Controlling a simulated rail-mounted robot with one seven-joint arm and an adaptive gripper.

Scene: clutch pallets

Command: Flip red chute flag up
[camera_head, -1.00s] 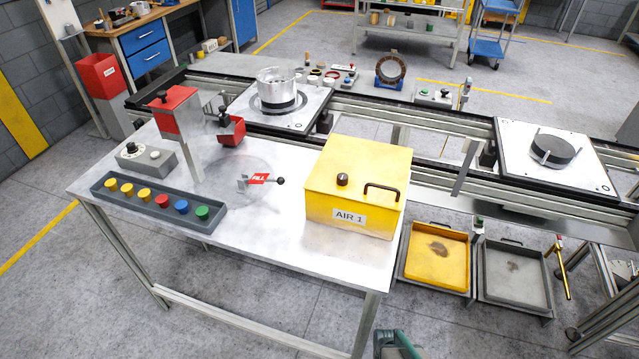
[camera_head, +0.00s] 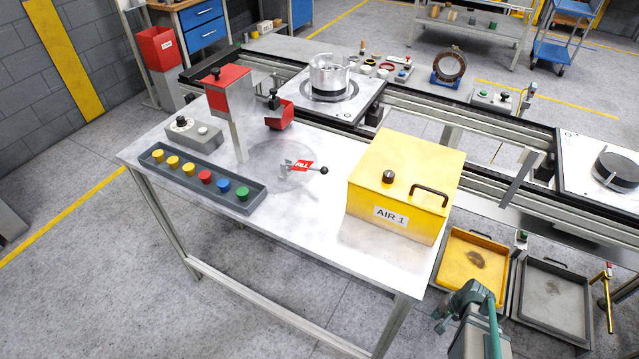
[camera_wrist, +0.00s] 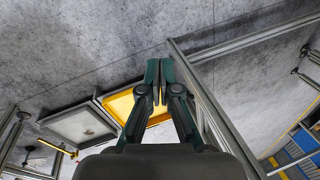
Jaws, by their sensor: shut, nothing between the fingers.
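A small red flag (camera_head: 303,166) marked with white letters, probably "FILL", lies low on the metal table, with a black ball knob (camera_head: 324,170) at its right end. A red chute box (camera_head: 228,90) stands on a post behind the button tray, with a smaller red scoop (camera_head: 279,115) to its right. My gripper (camera_head: 457,305) is at the lower right in the head view, off the table's front right corner and far from the flag. In the wrist view my gripper (camera_wrist: 157,100) is shut and empty over the floor; no flag shows there.
A yellow box (camera_head: 402,180) labelled AIR 1 stands at the table's right end, between my gripper and the flag. A tray (camera_head: 205,185) of coloured buttons lies left. Yellow (camera_head: 492,240) and grey (camera_head: 545,322) floor trays lie right of the table.

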